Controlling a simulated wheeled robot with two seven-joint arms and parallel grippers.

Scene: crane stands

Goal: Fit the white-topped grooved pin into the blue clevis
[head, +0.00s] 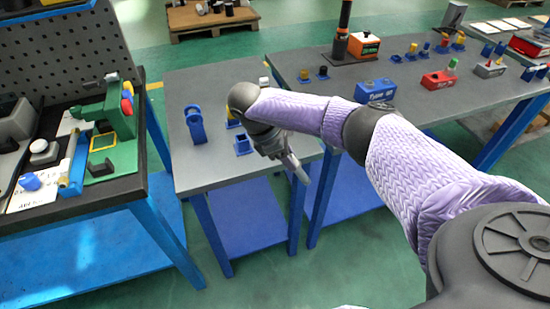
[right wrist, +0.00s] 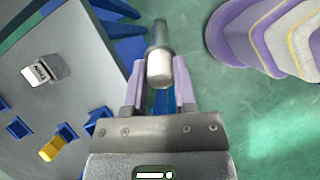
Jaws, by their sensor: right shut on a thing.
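My right gripper (right wrist: 158,88) is shut on a pin (right wrist: 160,68) with a pale, whitish end facing the wrist camera and a dark grey shaft beyond. Any groove is too small to make out. In the head view my right gripper (head: 296,168) points down, over the front right edge of the middle table, and the pin cannot be told apart from it. An upright blue piece with a rounded top (head: 195,123), which looks like the clevis, stands on that table, left of the gripper and apart from it. My left gripper is out of view.
A small blue holder (head: 243,145) and a yellow piece (head: 232,116) stand on the middle table (head: 190,170) near my right arm. A metal block (right wrist: 42,70) lies there too. A bench with a green fixture (head: 118,125) is at left. The right table carries several blocks.

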